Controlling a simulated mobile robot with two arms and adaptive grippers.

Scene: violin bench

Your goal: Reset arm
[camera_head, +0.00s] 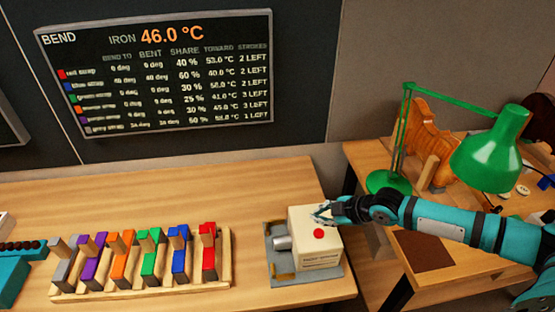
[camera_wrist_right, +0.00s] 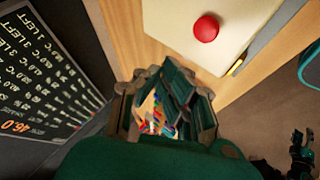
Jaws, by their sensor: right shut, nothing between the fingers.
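My right gripper (camera_head: 325,210) is shut and empty. In the head view it is at the upper part of the cream box (camera_head: 318,258) with a red button (camera_head: 318,233), with the arm coming in from the right. I cannot tell whether it touches the box. In the right wrist view the closed fingers (camera_wrist_right: 165,105) have nothing visible between them, and the box's top with its red button (camera_wrist_right: 206,28) lies beyond them. My left gripper is not seen in the head view.
A wooden rack (camera_head: 145,288) of coloured strips and blocks stands left of the box. A green lamp (camera_head: 490,150) and an orange violin part (camera_head: 430,135) stand on the right bench. A wall display (camera_head: 160,70) reads 46.0 °C. Bare bench lies behind the rack.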

